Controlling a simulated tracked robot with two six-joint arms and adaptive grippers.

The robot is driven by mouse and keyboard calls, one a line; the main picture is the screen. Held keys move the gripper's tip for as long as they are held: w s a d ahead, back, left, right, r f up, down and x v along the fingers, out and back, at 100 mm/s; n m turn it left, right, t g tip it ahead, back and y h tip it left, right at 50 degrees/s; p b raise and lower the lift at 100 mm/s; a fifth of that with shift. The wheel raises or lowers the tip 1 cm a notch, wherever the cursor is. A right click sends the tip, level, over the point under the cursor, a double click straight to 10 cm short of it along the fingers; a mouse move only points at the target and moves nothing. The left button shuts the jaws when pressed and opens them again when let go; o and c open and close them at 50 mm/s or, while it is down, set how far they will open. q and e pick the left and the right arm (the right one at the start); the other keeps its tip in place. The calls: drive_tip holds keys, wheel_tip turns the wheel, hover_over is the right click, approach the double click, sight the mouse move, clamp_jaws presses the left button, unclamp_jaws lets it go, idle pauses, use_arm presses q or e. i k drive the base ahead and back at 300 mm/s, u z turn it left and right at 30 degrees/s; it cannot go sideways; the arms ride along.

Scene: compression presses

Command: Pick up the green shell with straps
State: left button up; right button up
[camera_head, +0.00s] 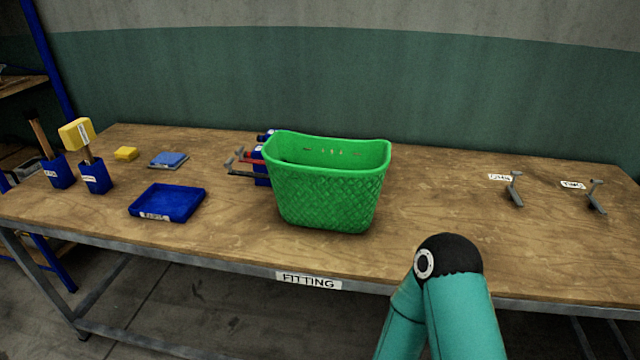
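A green basket-like shell (325,198) with a woven-pattern wall and an open top stands upright on the wooden table, a little left of the middle. No straps can be made out on it; a few small light and reddish marks show on its inner back wall. Part of my arm, teal with a black joint, rises at the bottom right in front of the table edge, apart from the shell. Neither of my grippers shows in the view.
The table (440,215) has clear room right of the shell. Blue holders with red and grey handles (243,160) stand close behind its left side. A blue tray (167,201), mallet holders (96,176) and a yellow block (126,153) lie left; two grey metal tools (515,189) lie right.

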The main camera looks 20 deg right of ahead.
sight(335, 191)
drive_tip(key=z, duration=0.5)
drive_tip(key=k, duration=1.1)
drive_tip(key=z, duration=1)
drive_tip(key=i, duration=1.2)
drive_tip(key=u, duration=0.8)
